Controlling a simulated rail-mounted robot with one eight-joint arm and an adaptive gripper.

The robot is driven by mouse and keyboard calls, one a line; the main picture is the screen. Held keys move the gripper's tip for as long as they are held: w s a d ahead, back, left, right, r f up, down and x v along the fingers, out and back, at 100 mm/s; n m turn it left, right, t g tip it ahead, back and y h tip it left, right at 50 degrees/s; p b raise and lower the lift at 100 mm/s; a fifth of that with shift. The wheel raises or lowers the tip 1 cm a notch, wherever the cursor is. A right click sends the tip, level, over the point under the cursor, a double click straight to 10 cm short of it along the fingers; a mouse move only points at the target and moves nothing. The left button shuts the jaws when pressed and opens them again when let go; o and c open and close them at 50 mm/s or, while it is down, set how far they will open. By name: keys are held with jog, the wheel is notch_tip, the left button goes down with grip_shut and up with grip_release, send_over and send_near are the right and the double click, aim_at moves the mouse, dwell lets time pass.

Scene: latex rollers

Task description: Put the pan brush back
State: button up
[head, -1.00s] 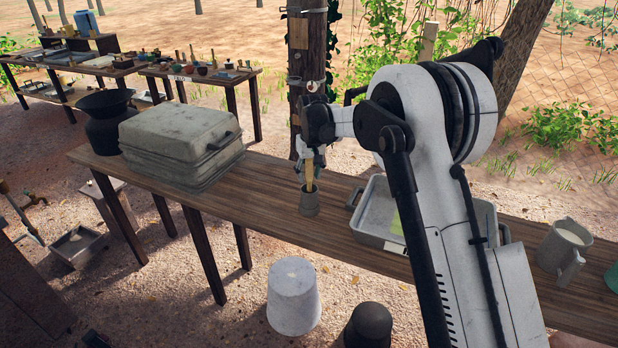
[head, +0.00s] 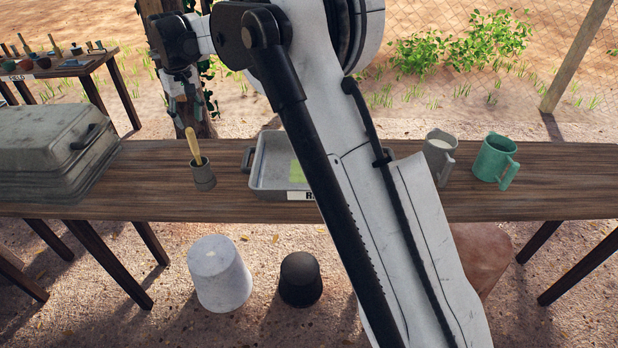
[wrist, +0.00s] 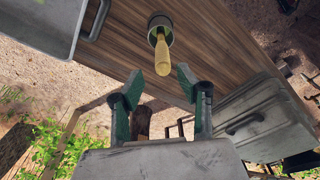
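The pan brush (head: 193,147) stands in a small grey cup (head: 203,176) on the wooden table, its yellowish handle up and leaning slightly left; its lower end is hidden inside the cup. In the wrist view the brush handle (wrist: 162,55) rises from the cup (wrist: 160,26) beyond my fingertips. My gripper (head: 188,110) hangs above and slightly behind the brush in the head view. In the wrist view my gripper (wrist: 162,84) has its two green-padded fingers spread apart, with nothing between them, clear of the handle.
A shallow grey tray (head: 262,168) with something green inside stands right of the cup, partly behind my arm. A grey lidded case (head: 45,150) sits at the left. A grey jug (head: 438,155) and a green jug (head: 494,160) stand at the right. Buckets are on the ground.

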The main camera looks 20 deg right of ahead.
jog(key=s+d+r+m+t, duration=0.1)
jog(key=s+d+r+t, duration=0.1)
jog(key=s+d+r, duration=0.7)
jog(key=s+d+r+m+t, duration=0.1)
jog(key=s+d+r, duration=0.35)
jog(key=s, duration=0.85)
jog(key=s+d+f+m+t, duration=0.1)
jog(key=s+d+f, duration=0.2)
jog(key=s, duration=0.4)
jog(key=s+d+f+t, duration=0.1)
jog(key=s+d+f, duration=0.2)
jog(key=s, duration=0.5)
jog(key=s+d+f+m, duration=0.1)
jog(key=s+d+f, duration=0.2)
jog(key=s, duration=0.5)
jog(key=shift+d+f+m+t+h, duration=0.3)
jog(key=shift+f+t, duration=0.1)
jog(key=shift+f, duration=0.15)
notch_tip(320, 180, down, 4)
jog(key=b, duration=0.4)
jog(key=shift+f, duration=0.1)
